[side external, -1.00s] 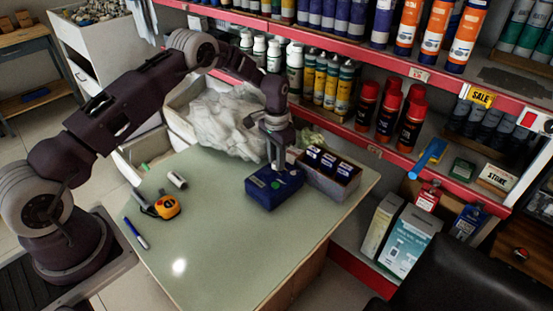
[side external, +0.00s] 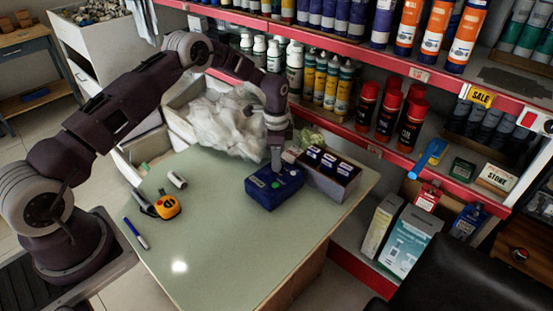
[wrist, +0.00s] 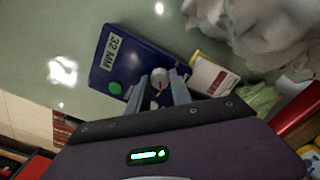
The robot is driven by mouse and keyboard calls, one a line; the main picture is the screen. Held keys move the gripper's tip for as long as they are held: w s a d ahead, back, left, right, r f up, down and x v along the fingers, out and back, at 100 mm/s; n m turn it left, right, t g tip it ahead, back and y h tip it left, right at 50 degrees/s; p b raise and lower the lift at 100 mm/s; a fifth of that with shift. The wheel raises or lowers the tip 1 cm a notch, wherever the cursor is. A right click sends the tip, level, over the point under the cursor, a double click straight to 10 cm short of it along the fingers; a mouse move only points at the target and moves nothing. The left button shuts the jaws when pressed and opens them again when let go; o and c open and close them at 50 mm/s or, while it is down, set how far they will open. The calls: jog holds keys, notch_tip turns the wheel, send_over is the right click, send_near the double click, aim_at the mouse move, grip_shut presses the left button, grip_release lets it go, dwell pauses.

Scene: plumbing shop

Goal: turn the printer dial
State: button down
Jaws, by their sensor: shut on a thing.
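The printer is a dark blue box (side external: 272,188) on the table, with a green button and a "32 MM" label (wrist: 113,52) on its top, readable in the wrist view. Its dial (wrist: 159,77) is a small, light round knob on the top face near one edge. My gripper (side external: 277,168) points down onto the printer from above. In the wrist view my gripper's two fingers (wrist: 160,88) stand on either side of the dial and are shut on it. In the side view the fingers hide most of the dial.
An open box of dark cartridges (side external: 328,172) stands close to the printer's right. Crumpled plastic (side external: 222,122) lies behind it. An orange tape measure (side external: 167,207), a small white cylinder (side external: 177,180) and a blue pen (side external: 136,233) lie at the left. The table's front is clear.

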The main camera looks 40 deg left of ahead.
dwell(0.4)
jog(key=c, duration=1.1)
grip_release()
jog(key=shift+c, duration=0.2)
